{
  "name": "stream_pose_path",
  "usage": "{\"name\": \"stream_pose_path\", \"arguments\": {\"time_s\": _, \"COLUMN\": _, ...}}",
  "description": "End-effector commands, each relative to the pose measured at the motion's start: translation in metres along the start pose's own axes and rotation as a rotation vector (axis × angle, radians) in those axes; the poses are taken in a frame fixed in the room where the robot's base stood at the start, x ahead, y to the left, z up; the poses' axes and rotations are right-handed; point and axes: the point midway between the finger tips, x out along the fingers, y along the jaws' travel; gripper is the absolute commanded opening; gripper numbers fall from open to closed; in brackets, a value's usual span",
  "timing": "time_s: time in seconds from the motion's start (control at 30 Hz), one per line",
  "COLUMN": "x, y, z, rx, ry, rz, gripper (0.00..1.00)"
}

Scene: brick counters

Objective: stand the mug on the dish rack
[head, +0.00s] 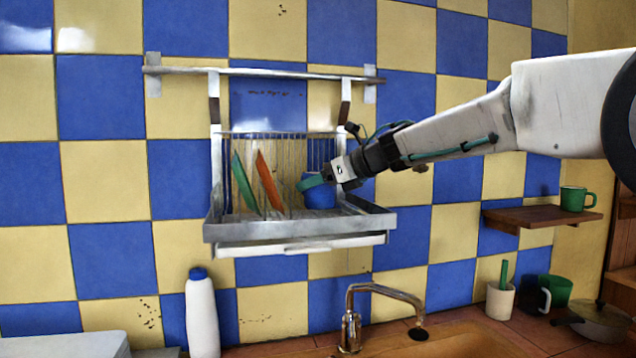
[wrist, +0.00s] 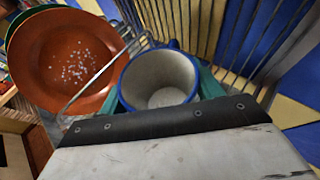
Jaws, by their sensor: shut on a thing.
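A blue mug (head: 319,193) is at the right part of the wall-hung metal dish rack (head: 300,229). In the wrist view the mug (wrist: 160,80) shows its open mouth and pale, empty inside. My gripper (head: 312,184) reaches in from the right and is shut on the mug, with its teal fingers (wrist: 207,84) on both sides of it. The mug is in the rack, close above or on its floor; I cannot tell if it touches. Its underside is hidden.
An orange plate (head: 268,181) and a green plate (head: 244,184) stand in the rack left of the mug. A green mug (head: 577,198) sits on a wooden shelf (head: 530,217) at right. A white bottle (head: 202,315) and a tap (head: 352,325) are below.

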Motion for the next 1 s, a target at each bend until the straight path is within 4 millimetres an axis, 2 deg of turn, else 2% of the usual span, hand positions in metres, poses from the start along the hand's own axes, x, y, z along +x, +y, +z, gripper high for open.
{"name": "stream_pose_path", "arguments": {"time_s": 0.33, "x": 0.001, "y": 0.0, "z": -0.002, "rx": -0.001, "ry": -0.002, "rz": 0.0, "gripper": 0.37}}
{"name": "stream_pose_path", "arguments": {"time_s": 0.37, "x": 0.001, "y": 0.0, "z": -0.002, "rx": -0.002, "ry": -0.001, "rz": 0.0, "gripper": 0.73}}
{"name": "stream_pose_path", "arguments": {"time_s": 0.4, "x": 0.001, "y": 0.0, "z": -0.002, "rx": -0.002, "ry": -0.001, "rz": 0.0, "gripper": 0.84}}
{"name": "stream_pose_path", "arguments": {"time_s": 0.43, "x": 0.001, "y": 0.0, "z": -0.002, "rx": -0.002, "ry": -0.001, "rz": 0.0, "gripper": 0.87}}
{"name": "stream_pose_path", "arguments": {"time_s": 0.77, "x": 0.0, "y": 0.0, "z": 0.001, "rx": -0.002, "ry": -0.002, "rz": 0.0, "gripper": 0.87}}
{"name": "stream_pose_path", "arguments": {"time_s": 0.87, "x": -0.012, "y": 0.0, "z": 0.001, "rx": -0.002, "ry": -0.002, "rz": -0.002, "gripper": 0.87}}
{"name": "stream_pose_path", "arguments": {"time_s": 1.0, "x": -0.04, "y": -0.001, "z": 0.001, "rx": -0.002, "ry": -0.002, "rz": -0.004, "gripper": 0.87}}
